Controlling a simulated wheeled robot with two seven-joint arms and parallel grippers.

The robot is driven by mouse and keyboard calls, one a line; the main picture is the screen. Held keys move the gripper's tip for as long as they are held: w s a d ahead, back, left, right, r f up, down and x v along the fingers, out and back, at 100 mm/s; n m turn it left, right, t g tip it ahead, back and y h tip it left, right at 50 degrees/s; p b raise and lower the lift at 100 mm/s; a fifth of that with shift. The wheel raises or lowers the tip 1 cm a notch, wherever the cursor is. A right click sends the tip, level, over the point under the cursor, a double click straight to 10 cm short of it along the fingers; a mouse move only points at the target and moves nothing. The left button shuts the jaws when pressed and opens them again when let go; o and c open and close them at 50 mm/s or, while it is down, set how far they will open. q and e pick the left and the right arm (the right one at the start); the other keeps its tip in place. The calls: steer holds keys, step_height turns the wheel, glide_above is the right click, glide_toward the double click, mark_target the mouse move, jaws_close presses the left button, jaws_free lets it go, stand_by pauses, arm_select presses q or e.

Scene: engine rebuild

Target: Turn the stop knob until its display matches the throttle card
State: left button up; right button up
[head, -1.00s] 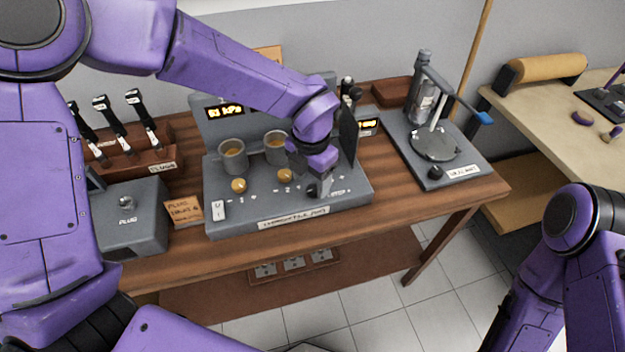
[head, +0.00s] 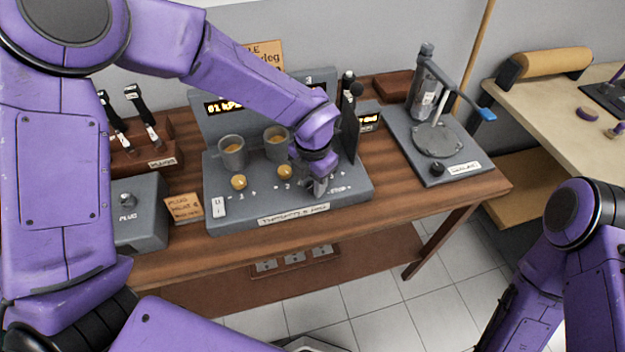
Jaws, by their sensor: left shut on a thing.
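The grey throttle bench (head: 225,215) stands on the wooden table, with two cups, brass knobs and a label strip on its front. My left gripper (head: 319,188) points down at the right part of its deck, beside the "STOP" lettering. It is shut on the stop knob, which the fingers mostly hide. A lit amber display (head: 225,107) shows at the upper left of the bench, partly behind my arm. An orange card (head: 264,54) behind the bench is partly covered by my arm. My right gripper is out of view.
A dark upright plate (head: 349,130) stands close to the right of my left wrist. A grey stand with a lever (head: 438,142) is at the right. A plug box (head: 140,215), a small card (head: 183,207) and a rack of black-handled tools (head: 145,155) are at the left.

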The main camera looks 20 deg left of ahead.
arm_select(q)
steer(key=shift+f, duration=0.1)
steer(key=shift+f+n+b, duration=0.15)
steer(key=shift+n+b, duration=0.95)
steer(key=shift+n, duration=0.1)
steer(key=n+b, duration=0.2)
steer(key=shift+n, duration=0.3)
steer(key=n+b, duration=0.4)
steer(key=n, duration=0.1)
steer(key=shift+w+d+n, duration=0.1)
steer(key=shift+n, duration=0.2)
steer(key=n+b, duration=1.1)
steer(key=b, duration=0.2)
steer(key=shift+f+n, duration=0.15)
steer(key=shift+n, duration=0.15)
steer(key=shift+r+n+b, duration=0.2)
steer(key=shift+n+b, duration=1.1)
steer(key=shift+b, duration=0.1)
